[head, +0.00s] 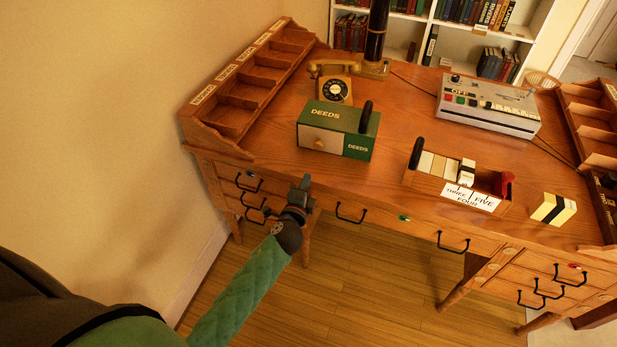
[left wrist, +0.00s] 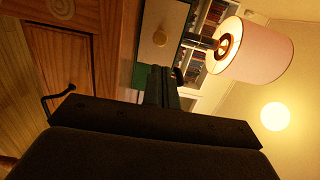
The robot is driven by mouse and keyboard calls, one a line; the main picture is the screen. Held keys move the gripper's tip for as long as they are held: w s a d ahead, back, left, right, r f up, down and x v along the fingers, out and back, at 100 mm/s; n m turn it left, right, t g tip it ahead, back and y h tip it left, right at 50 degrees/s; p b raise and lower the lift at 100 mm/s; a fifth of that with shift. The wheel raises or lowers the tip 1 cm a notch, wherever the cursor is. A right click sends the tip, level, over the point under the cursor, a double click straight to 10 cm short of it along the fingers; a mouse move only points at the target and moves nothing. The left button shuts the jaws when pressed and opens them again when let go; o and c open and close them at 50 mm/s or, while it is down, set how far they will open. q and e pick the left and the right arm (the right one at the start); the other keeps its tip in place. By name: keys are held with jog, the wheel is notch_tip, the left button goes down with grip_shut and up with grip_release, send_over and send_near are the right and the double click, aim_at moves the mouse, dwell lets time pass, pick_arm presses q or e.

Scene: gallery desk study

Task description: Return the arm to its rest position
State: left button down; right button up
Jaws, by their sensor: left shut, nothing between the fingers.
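My left arm, in a green quilted sleeve, comes in from the lower left of the head view. Its left gripper (head: 304,183) is shut and empty, in front of the desk's front edge and below the green DEEDS box (head: 359,146). In the left wrist view the shut fingers (left wrist: 162,84) point up toward the box's pale front and round knob (left wrist: 159,38). A gap shows between the gripper and the box in the head view. My right gripper is in neither view.
The wooden desk (head: 390,200) holds a telephone (head: 334,82), a grey machine (head: 489,104), a card tray (head: 458,182) and a yellow-black block (head: 553,209). Black drawer handles (head: 350,213) stick out from the desk front. The floor (head: 370,290) in front is clear.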

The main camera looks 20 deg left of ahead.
pick_arm(q)
jog(key=shift+s+r, duration=0.15)
jog(key=shift+s, duration=0.3)
jog(key=s+a+f+n+g, duration=0.1)
jog(key=s+f+n+g, duration=0.1)
jog(key=f+n+g, duration=0.3)
jog(key=s+a+f+n+g+y, duration=0.1)
jog(key=s+f+n, duration=0.2)
jog(key=f, duration=0.4)
jog(key=s+a+f+n+g, duration=0.1)
jog(key=s+f+n+g, duration=0.15)
jog(key=f+n, duration=0.3)
jog(key=s+d+f+g+h, duration=0.1)
jog(key=s+d+f+g, duration=0.1)
jog(key=s+f, duration=0.3)
jog(key=s+d+f+n+g+h, duration=0.1)
jog(key=s+f, duration=0.5)
jog(key=s, duration=0.6)
jog(key=s+d+f+n+g, duration=0.1)
jog(key=s+d+f+g, duration=0.3)
jog(key=s, duration=0.5)
notch_tip(320, 180, down, 2)
jog(key=shift+s+f+g+h, duration=0.15)
jog(key=shift+f+g+h, duration=0.1)
jog(key=shift+g+h, duration=0.15)
